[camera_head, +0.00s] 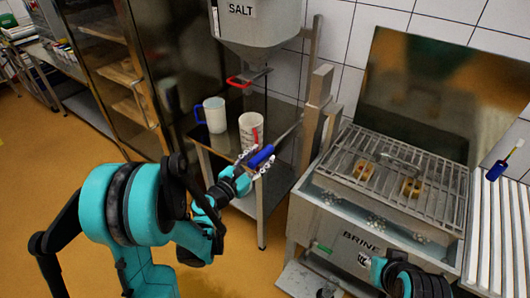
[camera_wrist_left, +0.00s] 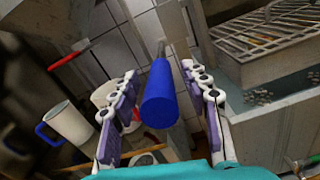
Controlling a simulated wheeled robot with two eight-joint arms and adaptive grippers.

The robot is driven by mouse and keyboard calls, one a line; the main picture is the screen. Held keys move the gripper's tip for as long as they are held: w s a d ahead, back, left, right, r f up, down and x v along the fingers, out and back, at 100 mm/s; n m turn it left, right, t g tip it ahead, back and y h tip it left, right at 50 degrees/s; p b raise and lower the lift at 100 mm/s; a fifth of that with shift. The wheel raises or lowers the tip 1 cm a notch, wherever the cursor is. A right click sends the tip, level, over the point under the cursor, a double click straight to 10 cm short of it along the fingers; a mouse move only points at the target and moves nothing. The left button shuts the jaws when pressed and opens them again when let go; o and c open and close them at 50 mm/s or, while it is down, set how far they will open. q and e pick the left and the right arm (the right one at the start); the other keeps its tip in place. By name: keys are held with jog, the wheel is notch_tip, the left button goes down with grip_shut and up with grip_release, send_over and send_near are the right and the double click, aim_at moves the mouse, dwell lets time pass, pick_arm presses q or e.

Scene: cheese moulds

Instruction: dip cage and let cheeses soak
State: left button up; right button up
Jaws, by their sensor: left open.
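The wire cage (camera_head: 436,192) sits at the top of the steel brine tank (camera_head: 311,222); its lower part also shows in the left wrist view (camera_wrist_left: 262,68). Two pale brown cheeses (camera_head: 363,171) (camera_head: 411,187) show under its bars. Brine shows in front of the cage. A lever with a blue handle (camera_head: 262,155) sticks out left of the tank. My left gripper (camera_head: 259,159) is open with its fingers on either side of the blue handle; the wrist view shows the handle (camera_wrist_left: 160,98) between them, with gaps. My right gripper (camera_head: 364,259) is small at the lower right, its fingers unclear.
A salt hopper (camera_head: 247,30) with a red handle hangs above a steel side table (camera_head: 200,142). A blue-handled jug (camera_head: 212,115) and a white jug (camera_head: 250,131) stand on it. A blue brush (camera_head: 497,169) lies on the ribbed surface right of the tank.

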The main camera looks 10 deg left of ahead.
pick_arm(q)
jog(key=shift+x, duration=1.25)
grip_shut()
jog(key=shift+r, duration=0.1)
